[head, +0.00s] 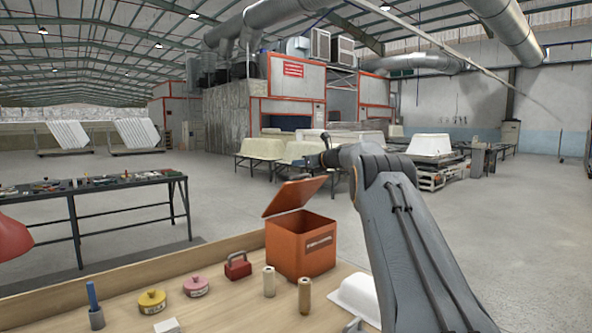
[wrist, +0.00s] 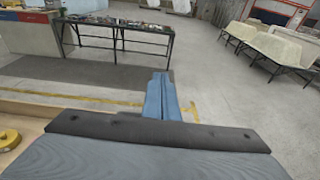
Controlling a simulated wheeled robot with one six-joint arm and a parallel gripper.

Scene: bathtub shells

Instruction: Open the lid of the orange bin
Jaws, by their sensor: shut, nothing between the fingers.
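The orange bin (head: 305,248) stands on the wooden table in the head view. Its lid (head: 295,196) is raised and tilts upward, with the dark inside of the bin showing beneath it. My gripper (wrist: 163,98) is in the wrist view, its fingers together with nothing between them. In the head view my arm rises at the right and bends left above and behind the bin; the fingers are hard to make out there. The gripper is apart from the lid. The bin is not in the wrist view.
A workbench (head: 95,187) stands beyond at left. Open floor lies behind.

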